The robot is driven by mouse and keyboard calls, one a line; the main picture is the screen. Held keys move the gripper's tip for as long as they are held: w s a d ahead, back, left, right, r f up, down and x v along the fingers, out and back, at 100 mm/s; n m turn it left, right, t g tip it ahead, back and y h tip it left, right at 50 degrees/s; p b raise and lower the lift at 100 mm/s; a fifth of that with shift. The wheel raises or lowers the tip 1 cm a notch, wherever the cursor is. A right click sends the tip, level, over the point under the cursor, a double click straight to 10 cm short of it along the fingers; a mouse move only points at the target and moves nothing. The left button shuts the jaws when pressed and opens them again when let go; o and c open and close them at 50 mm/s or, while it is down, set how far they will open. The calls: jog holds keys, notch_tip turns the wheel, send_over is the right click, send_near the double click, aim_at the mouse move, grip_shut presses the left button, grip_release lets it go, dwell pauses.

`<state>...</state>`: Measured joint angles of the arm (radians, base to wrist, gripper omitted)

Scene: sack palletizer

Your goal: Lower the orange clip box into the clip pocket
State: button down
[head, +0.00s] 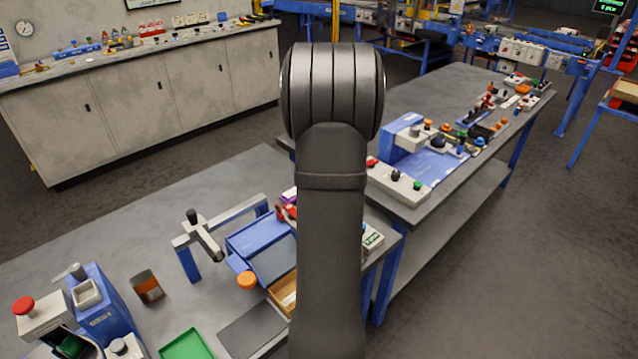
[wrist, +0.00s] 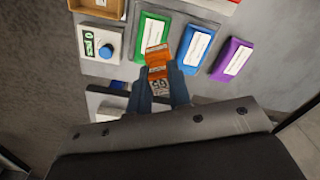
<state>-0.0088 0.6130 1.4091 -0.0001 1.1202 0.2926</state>
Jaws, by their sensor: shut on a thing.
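The orange clip box (wrist: 157,57) is between the fingertips of my gripper (wrist: 159,78) in the wrist view. The gripper's two dark blue fingers are shut on it. Its orange part reaches past the fingertips, and a grey part with dark marks shows between the fingers. The box is over the grey bench, close to a green packet; whether it touches anything below is unclear. I cannot make out the clip pocket in either view. In the head view my arm hides the gripper and the held box.
Green (wrist: 151,36), blue (wrist: 194,48) and purple (wrist: 232,60) packets lie in a row in the wrist view. Left of them is a white unit with a blue knob (wrist: 106,51).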

jog(key=s+a+r+n, duration=0.2)
jog(key=s+a+r, duration=0.1)
jog(key=a, duration=0.6)
jog(key=s+a+r+n, duration=0.2)
jog(key=a+r, duration=0.2)
jog(key=a, duration=0.4)
jog(key=s+a+r+n, duration=0.2)
jog(key=s+a+r, duration=0.1)
jog(key=a, duration=0.6)
jog(key=s+a+r+n, duration=0.2)
jog(key=s+a+n, duration=0.1)
jog(key=s+a, duration=0.95)
jog(key=s+a+r+n, duration=0.3)
jog(key=s+a, duration=0.6)
jog(key=s, duration=0.7)
jog(key=shift+s+d+f, duration=0.1)
jog(key=shift+d+f, duration=0.05)
jog(key=shift+f, duration=2.35)
jog(key=shift+f, duration=0.25)
jog(key=shift+f, duration=0.6)
jog(key=shift+f, duration=0.45)
jog(key=shift+s+f, duration=0.1)
jog(key=shift+f, duration=0.25)
